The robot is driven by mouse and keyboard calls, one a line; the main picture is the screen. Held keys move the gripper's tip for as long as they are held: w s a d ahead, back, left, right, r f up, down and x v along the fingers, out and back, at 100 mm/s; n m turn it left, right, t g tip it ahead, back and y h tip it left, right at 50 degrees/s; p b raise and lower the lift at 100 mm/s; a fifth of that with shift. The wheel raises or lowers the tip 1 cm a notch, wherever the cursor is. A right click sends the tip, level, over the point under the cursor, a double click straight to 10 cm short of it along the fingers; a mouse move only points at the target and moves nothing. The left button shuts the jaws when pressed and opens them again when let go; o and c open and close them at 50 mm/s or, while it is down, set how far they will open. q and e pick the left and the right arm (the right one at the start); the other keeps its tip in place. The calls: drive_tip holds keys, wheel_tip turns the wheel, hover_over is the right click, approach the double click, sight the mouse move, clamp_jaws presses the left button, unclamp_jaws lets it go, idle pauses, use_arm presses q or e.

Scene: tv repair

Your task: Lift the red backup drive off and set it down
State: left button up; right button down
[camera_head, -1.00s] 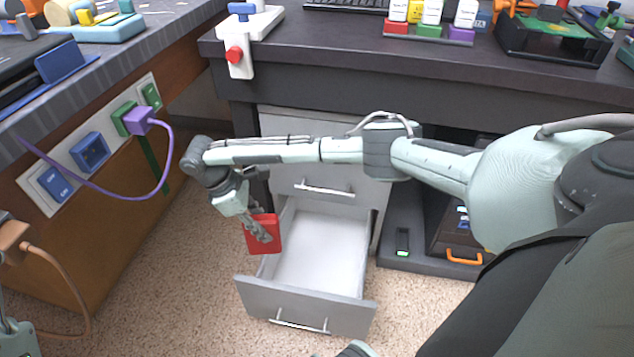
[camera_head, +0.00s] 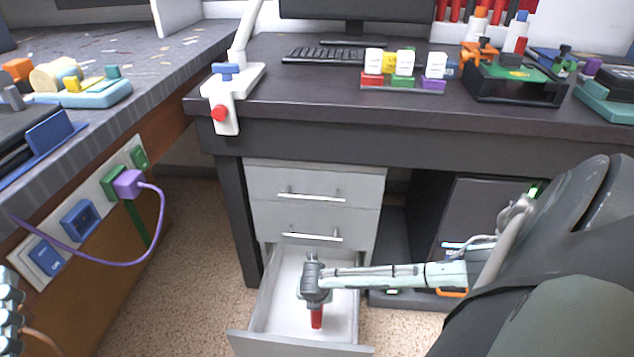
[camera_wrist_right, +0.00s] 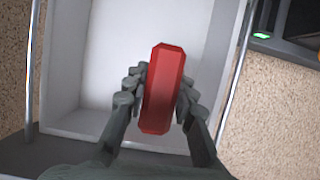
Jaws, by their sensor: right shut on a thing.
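The red backup drive (camera_head: 317,318) is held by my right gripper (camera_head: 315,302), over or inside the open bottom drawer (camera_head: 266,300). In the right wrist view the drive (camera_wrist_right: 163,90) stands between the two grey fingers of my right gripper (camera_wrist_right: 160,95), which press on its sides. The drawer's pale inside (camera_wrist_right: 110,60) shows behind it and looks empty where visible. I cannot tell whether the drive touches the drawer floor. My left gripper is not clearly in view; only a pale part of my left arm shows at the left edge.
Two shut drawers (camera_head: 312,187) sit above the open one. The dark desk (camera_head: 400,118) overhangs them. A dark computer tower (camera_head: 490,215) stands right of the drawers. A purple plug (camera_head: 128,184) with a looping cable is on the left panel. Carpet (camera_head: 205,240) is clear left of the drawer.

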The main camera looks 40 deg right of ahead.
use_arm(q)
drive_tip(key=shift+w+f, duration=0.1)
use_arm(e)
drive_tip(key=shift+r, duration=0.1)
